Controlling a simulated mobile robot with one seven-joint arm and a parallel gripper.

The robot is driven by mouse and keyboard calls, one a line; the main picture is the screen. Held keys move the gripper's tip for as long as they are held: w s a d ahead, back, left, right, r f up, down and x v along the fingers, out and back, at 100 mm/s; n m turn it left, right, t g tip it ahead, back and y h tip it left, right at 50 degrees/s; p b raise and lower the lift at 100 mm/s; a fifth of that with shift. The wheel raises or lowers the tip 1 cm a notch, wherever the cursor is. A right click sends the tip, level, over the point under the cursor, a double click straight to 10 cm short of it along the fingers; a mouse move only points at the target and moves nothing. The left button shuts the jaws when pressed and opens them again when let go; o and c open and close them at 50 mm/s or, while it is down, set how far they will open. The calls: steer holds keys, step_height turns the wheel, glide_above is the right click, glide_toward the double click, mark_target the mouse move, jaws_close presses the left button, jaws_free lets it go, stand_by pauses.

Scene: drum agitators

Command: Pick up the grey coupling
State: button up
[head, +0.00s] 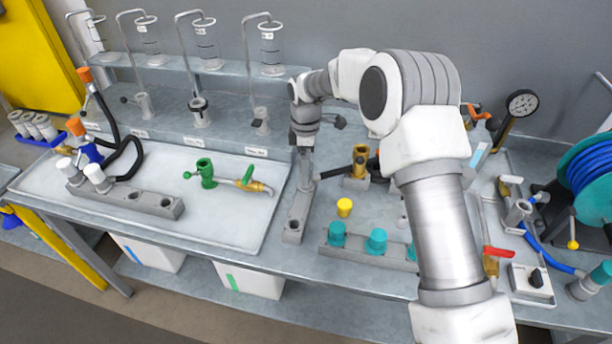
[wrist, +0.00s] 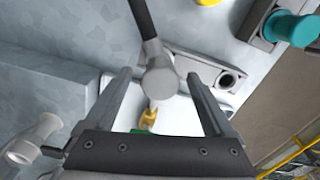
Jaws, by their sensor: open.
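A grey coupling (wrist: 160,82) with a black handle or hose running up from it shows between my fingers in the wrist view. In the head view the coupling (head: 306,172) stands at the back end of a grey block (head: 293,232) with an empty hole at its front. My gripper (wrist: 158,75) is open, one finger on each side of the coupling, with gaps still visible. In the head view my gripper (head: 304,146) points down just above the coupling. Whether the fingers reach around its body is hard to tell.
A white tray (head: 225,225) with a green fitting (head: 206,172) and brass nozzle lies left. A yellow cap (head: 344,207) and a rack with teal caps (head: 376,240) stand right. A brass fitting (head: 360,162) stands close behind. A raised shelf (head: 225,135) runs along the back.

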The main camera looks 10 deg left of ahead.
steer(key=shift+f, duration=0.85)
jaws_close()
